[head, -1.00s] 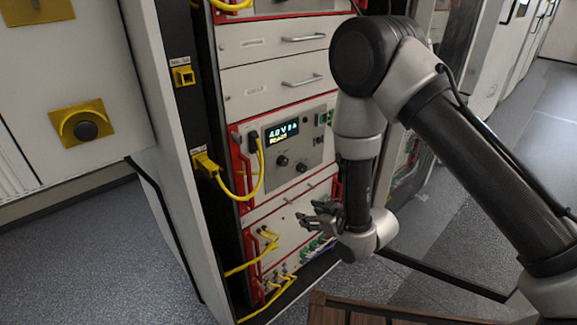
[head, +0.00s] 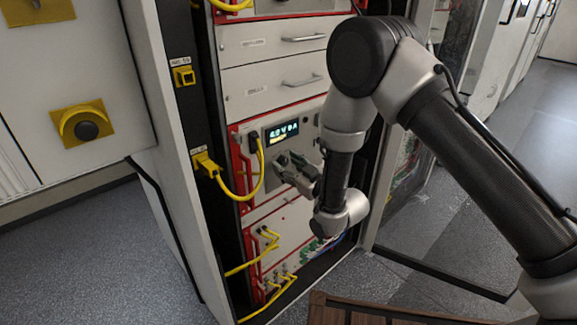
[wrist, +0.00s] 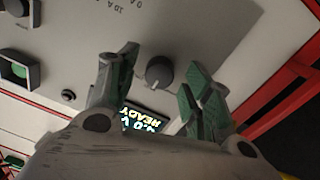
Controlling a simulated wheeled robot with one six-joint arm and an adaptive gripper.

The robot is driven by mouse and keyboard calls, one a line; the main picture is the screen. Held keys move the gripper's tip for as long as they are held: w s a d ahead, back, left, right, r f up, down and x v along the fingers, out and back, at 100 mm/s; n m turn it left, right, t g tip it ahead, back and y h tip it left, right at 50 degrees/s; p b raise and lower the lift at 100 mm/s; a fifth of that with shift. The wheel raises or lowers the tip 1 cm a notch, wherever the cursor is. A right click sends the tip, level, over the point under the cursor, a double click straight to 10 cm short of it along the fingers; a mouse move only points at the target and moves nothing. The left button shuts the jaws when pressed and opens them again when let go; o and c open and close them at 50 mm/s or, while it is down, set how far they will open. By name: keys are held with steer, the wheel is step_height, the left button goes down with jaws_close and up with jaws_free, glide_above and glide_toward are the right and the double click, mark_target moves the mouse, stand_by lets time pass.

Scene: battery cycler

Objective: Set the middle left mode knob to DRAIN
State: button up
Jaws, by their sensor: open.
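A dark round mode knob (wrist: 159,72) sits on the grey cycler panel, the left of the two knobs below the lit display (head: 282,131). It shows between my fingers in the wrist view, which sees the panel roughly upside down. My gripper (head: 286,167) is open at the panel in the head view, with its green-padded fingers (wrist: 163,78) on either side of the knob. I cannot tell whether they touch it. In the head view my fingers largely cover the knob. The knob's pointer and mode labels are not readable.
A second knob (wrist: 18,8) and a green rocker switch (wrist: 16,71) lie to one side in the wrist view. A yellow cable (head: 257,185) loops left of my gripper. Red handles (head: 239,168) frame the unit. Handled drawers (head: 265,82) are above.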

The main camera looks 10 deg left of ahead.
steer(key=c, duration=1)
steer(key=shift+c, duration=0.2)
steer(key=shift+m, duration=0.3)
steer(key=m, duration=0.3)
steer(key=shift+m+g, duration=0.3)
steer(key=shift+m, duration=1.7)
steer(key=o, duration=1)
